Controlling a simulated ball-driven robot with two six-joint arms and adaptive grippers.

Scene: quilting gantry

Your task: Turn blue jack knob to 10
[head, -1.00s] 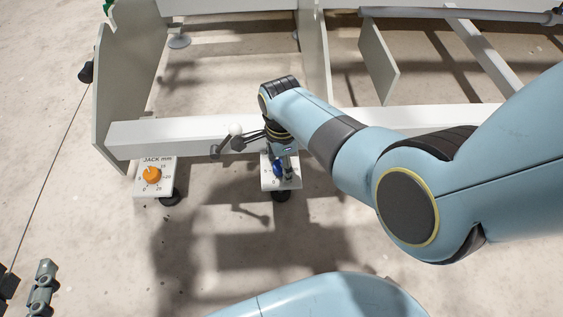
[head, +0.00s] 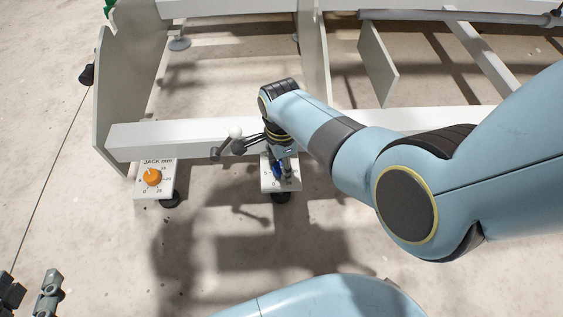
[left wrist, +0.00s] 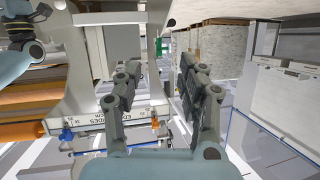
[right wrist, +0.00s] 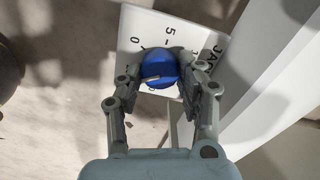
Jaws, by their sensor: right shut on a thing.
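The blue jack knob (head: 277,171) sits on a white scale plate (head: 292,184) below the gantry's front beam. In the right wrist view the blue knob (right wrist: 160,62) is between the fingers of my right gripper (right wrist: 160,88), which is shut on it. A light mark shows on the knob's near side. The digits 0 and 5 show on the plate; the rest of the scale is partly hidden, and I cannot tell the exact reading. My left gripper (head: 30,291) is at the lower left of the head view, empty, its fingers apart; they also show apart in the left wrist view (left wrist: 158,85).
An orange jack knob (head: 152,177) on its own plate is to the left. The floor in front is clear.

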